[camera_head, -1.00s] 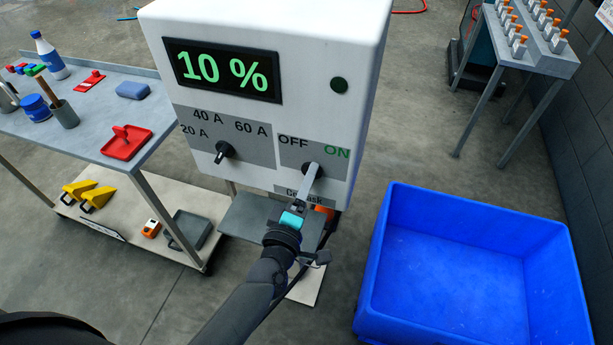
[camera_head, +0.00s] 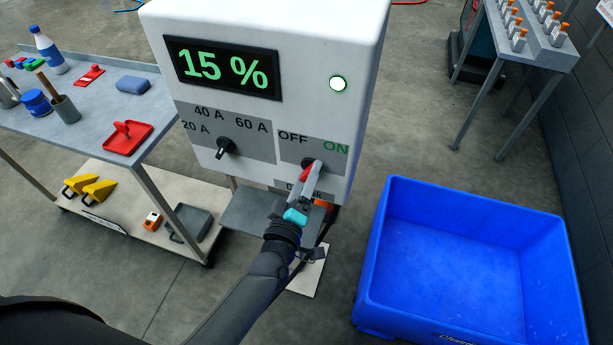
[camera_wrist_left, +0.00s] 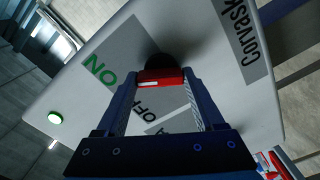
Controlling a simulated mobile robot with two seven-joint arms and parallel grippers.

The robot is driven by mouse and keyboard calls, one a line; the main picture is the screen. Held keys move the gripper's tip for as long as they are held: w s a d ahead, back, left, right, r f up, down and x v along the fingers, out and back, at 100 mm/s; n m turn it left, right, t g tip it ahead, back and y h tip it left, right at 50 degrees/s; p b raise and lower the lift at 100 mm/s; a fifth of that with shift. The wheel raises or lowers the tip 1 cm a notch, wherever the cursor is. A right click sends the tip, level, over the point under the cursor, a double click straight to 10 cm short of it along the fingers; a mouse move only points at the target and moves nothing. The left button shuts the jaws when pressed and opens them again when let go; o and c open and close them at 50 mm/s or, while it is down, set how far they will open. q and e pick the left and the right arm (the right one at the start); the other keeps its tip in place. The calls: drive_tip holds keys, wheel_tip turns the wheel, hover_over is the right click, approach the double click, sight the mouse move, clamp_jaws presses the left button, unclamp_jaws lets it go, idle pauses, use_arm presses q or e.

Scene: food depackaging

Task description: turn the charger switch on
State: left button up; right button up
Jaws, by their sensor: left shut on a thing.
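The white charger box (camera_head: 355,60) shows 15 % in green on its display (camera_head: 222,67). Its round lamp (camera_head: 338,83) is lit; it also glows green-white in the left wrist view (camera_wrist_left: 55,117). The charger switch (camera_head: 307,163) sits between OFF and ON labels, mostly hidden by my gripper. In the left wrist view its red handle (camera_wrist_left: 162,79) lies between my fingertips, in front of the black knob base (camera_wrist_left: 160,65). My left gripper (camera_head: 311,174) is shut on that handle. My right gripper is not in view.
A current dial (camera_head: 225,147) is left of the switch. A tool cart (camera_head: 100,100) stands at the left, a blue bin (camera_head: 450,255) at the right and a grey rack (camera_head: 548,52) behind it. Floor shows between box and bin.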

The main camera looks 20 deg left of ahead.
use_arm(q)
drive_tip(key=o, duration=1.4)
drive_tip(key=s, duration=1.5)
drive_tip(key=shift+s+a+b, duration=0.15)
drive_tip(key=shift+a+b, duration=0.15)
